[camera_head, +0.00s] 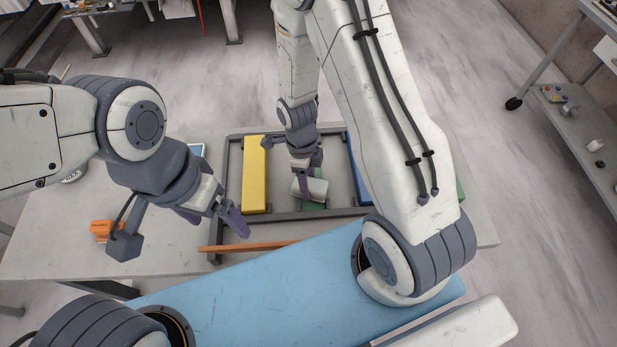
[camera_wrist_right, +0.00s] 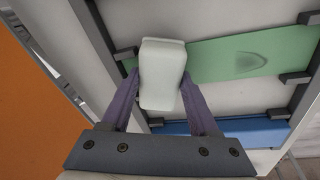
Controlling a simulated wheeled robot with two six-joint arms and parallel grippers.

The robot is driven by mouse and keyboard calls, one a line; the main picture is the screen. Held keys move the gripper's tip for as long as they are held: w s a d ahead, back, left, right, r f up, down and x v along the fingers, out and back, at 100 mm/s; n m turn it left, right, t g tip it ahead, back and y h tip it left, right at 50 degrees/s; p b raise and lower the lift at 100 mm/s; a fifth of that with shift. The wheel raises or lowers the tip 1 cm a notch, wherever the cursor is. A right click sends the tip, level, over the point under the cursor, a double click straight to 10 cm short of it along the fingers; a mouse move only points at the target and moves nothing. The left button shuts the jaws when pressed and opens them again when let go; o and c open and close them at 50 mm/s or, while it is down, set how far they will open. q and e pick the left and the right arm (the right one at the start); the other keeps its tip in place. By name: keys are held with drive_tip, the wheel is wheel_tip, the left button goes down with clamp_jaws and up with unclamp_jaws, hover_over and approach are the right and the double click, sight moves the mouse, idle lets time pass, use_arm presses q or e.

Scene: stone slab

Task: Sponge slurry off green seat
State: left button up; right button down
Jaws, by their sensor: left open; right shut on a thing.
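A pale grey-white sponge block (camera_head: 317,188) is held between the fingers of my right gripper (camera_head: 303,180). In the right wrist view the sponge (camera_wrist_right: 162,72) overlaps the left part of the green seat (camera_wrist_right: 215,62); I cannot tell whether it touches. A dark oval smear of slurry (camera_wrist_right: 250,60) lies on the green surface, to the right of the sponge. My left gripper (camera_head: 235,222) is open and empty left of the frame.
A dark frame (camera_head: 229,185) on the grey slab (camera_head: 60,250) holds a yellow strip (camera_head: 255,175) and a blue strip (camera_head: 357,170). An orange-brown bar (camera_head: 250,246) lies at its near side. An orange object (camera_head: 101,229) sits at left.

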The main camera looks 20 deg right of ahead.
sight(311, 186)
drive_tip(key=shift+s+d+g, duration=0.15)
drive_tip(key=shift+s+g, duration=0.15)
drive_tip(key=shift+s, duration=0.45)
drive_tip(key=p+v, duration=0.1)
drive_tip(key=v, duration=0.1)
drive_tip(key=p+v, duration=0.2)
drive_tip(key=s+p+v, duration=0.1)
drive_tip(key=p+v, duration=0.1)
drive_tip(key=shift+d+r, duration=0.1)
drive_tip(key=shift+r, duration=0.05)
drive_tip(key=shift+w, duration=0.1)
drive_tip(key=shift+s+p+v, duration=0.15)
drive_tip(key=shift+p+v, duration=0.55)
drive_tip(key=shift+v, duration=0.05)
drive_tip(key=shift+s+p+v, duration=0.2)
drive_tip(key=shift+p+v, duration=0.45)
drive_tip(key=shift+v, duration=0.1)
